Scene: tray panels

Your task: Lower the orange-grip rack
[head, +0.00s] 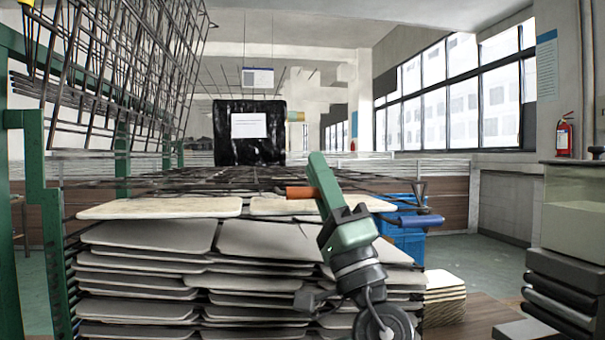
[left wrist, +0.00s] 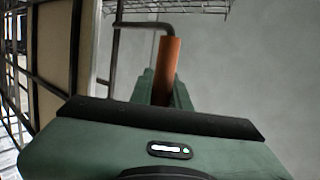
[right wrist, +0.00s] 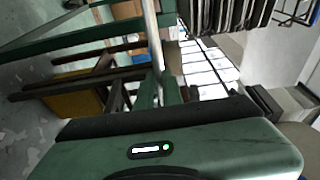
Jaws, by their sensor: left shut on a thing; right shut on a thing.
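The orange grip (head: 299,192) sits at the near edge of a wire rack (head: 235,180), which lies about level just above the stacked panels. My left gripper (head: 322,185) is at this grip in the head view. In the left wrist view the orange grip (left wrist: 168,70) stands between the left fingers, which are shut on it, with a dark bent rod at its top. In the right wrist view my right gripper (right wrist: 160,92) is shut on a grey bar (right wrist: 152,38); I cannot tell what it belongs to. The right gripper does not show clearly in the head view.
Pale panels (head: 160,208) are stacked under the rack. A blue grip (head: 408,220) sticks out at the right by a blue crate (head: 403,243). Other wire racks (head: 125,60) are tilted up at upper left by a green frame (head: 35,180). A black-wrapped box (head: 249,150) stands behind.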

